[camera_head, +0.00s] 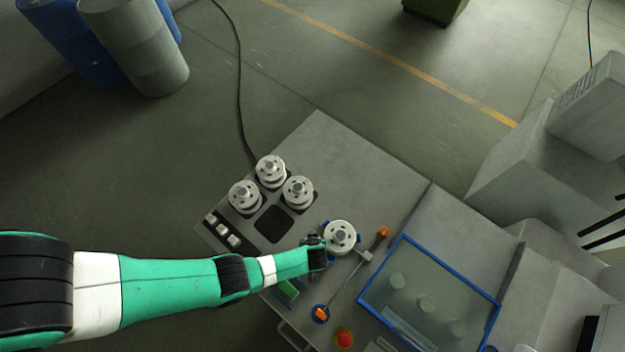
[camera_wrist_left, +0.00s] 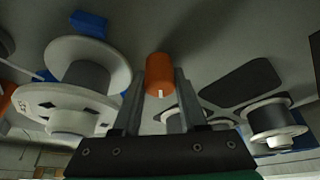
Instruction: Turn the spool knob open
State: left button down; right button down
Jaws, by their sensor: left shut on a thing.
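An orange knob (camera_wrist_left: 159,72) with a small white mark shows between the fingertips of my left gripper (camera_wrist_left: 161,84) in the left wrist view. The fingers are shut on the knob, one on each side. In the head view my left gripper (camera_head: 318,252) is beside the left edge of a grey-white spool (camera_head: 340,236), and the knob between its fingers is hidden there. The same wrist view shows a large spool (camera_wrist_left: 78,85) just left of the fingers. My right gripper is not in view.
Several spools (camera_head: 270,170) stand at the upper left of the grey bench (camera_head: 365,160). The bench's back is clear.

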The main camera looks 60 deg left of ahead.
pick_arm(q)
jog(key=shift+n, duration=0.3)
jog(key=shift+c, duration=2.2)
grip_release()
